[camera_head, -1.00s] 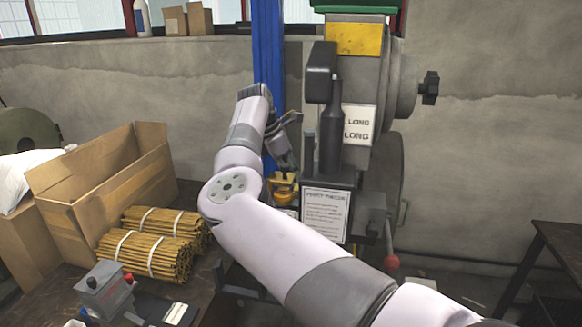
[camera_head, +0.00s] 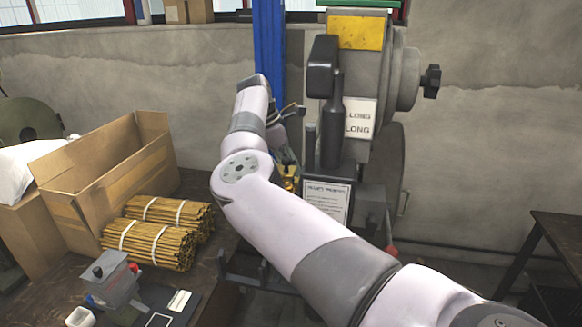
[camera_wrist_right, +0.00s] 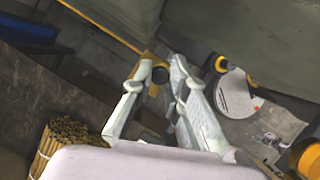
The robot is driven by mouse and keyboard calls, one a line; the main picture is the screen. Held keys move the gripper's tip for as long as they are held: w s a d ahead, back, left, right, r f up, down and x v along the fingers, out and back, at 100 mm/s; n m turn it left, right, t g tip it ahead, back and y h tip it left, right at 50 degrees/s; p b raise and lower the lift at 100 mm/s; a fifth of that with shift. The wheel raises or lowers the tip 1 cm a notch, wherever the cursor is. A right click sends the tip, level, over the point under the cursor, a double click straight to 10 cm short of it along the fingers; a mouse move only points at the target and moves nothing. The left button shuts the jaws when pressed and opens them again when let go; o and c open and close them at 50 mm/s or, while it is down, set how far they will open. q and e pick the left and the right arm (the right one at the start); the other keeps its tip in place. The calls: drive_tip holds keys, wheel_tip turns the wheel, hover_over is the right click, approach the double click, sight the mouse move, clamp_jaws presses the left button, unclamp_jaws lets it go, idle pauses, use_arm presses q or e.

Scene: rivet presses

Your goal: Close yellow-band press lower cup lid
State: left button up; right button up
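The grey press (camera_head: 398,62) with a yellow plate (camera_head: 355,32) stands in the middle of the head view. A small yellow part (camera_head: 289,178) shows low on its left side, partly behind my right arm; I cannot tell whether it is the lower cup or its lid. My right gripper (camera_head: 288,125) is beside the press's left side, partly hidden by my wrist. In the right wrist view, the gripper (camera_wrist_right: 158,75) has its two fingers apart, with a dark round part and a yellow edge (camera_wrist_right: 112,27) near the tips. No held object shows. My left gripper is out of view.
An open cardboard box (camera_head: 105,180) and bundled yellow-brown rods (camera_head: 160,232) lie on the bench at left. A blue post (camera_head: 269,60) stands behind my wrist. A red knob (camera_head: 391,250) sits beside my forearm. A dark table (camera_head: 560,235) is at right.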

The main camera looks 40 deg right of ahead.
drive_tip(key=o, duration=0.5)
drive_tip(key=shift+c, duration=0.2)
drive_tip(key=v, duration=0.7)
drive_tip(key=shift+r, duration=0.25)
drive_tip(key=shift+w+a, duration=0.1)
